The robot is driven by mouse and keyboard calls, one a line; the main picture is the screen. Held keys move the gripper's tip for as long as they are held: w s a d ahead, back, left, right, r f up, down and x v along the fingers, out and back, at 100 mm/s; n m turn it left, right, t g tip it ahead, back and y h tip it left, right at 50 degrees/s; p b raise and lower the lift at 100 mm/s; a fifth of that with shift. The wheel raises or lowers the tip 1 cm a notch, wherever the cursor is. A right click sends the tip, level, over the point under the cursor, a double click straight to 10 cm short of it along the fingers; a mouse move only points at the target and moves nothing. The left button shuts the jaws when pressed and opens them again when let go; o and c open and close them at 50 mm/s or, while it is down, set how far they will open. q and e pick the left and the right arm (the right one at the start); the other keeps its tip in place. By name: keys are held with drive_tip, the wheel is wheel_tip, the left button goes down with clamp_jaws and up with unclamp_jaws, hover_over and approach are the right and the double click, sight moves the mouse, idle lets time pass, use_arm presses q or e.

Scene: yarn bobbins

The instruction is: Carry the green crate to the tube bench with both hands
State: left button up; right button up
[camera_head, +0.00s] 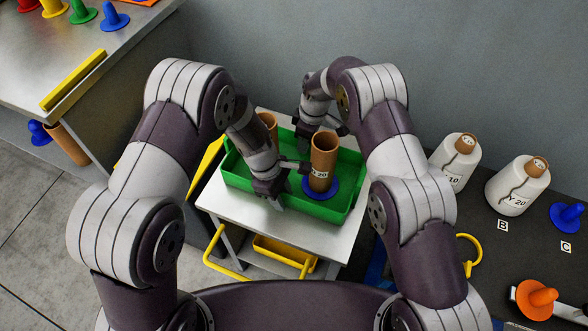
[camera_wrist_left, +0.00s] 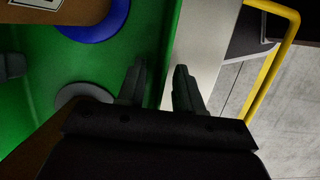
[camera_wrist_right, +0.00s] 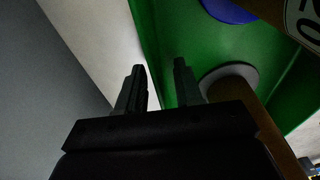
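The green crate (camera_head: 236,180) stands on a small white-topped cart. Inside it are a brown tube marked 20 (camera_head: 323,160) on a blue base (camera_head: 320,190), and another brown tube (camera_head: 268,122) farther left. My left gripper (camera_head: 277,198) is at the crate's near wall; in the left wrist view its parted fingers (camera_wrist_left: 159,78) lie on either side of the rim. My right gripper (camera_head: 303,135) is at the far wall, partly hidden; in the right wrist view its parted fingers (camera_wrist_right: 160,76) also lie on either side of the rim. I cannot tell how deep the fingers reach.
A grey bench (camera_head: 128,40) with coloured cones is at upper left, a yellow bar (camera_head: 73,80) along its edge. A dark table (camera_head: 480,240) at right holds white yarn bobbins (camera_head: 518,185) and cones. The cart has a yellow handle (camera_head: 222,262). A wall stands behind.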

use_arm(q)
clamp_jaws()
use_arm(e)
clamp_jaws()
drive_tip(key=shift+w+r, duration=0.1)
idle(0.9)
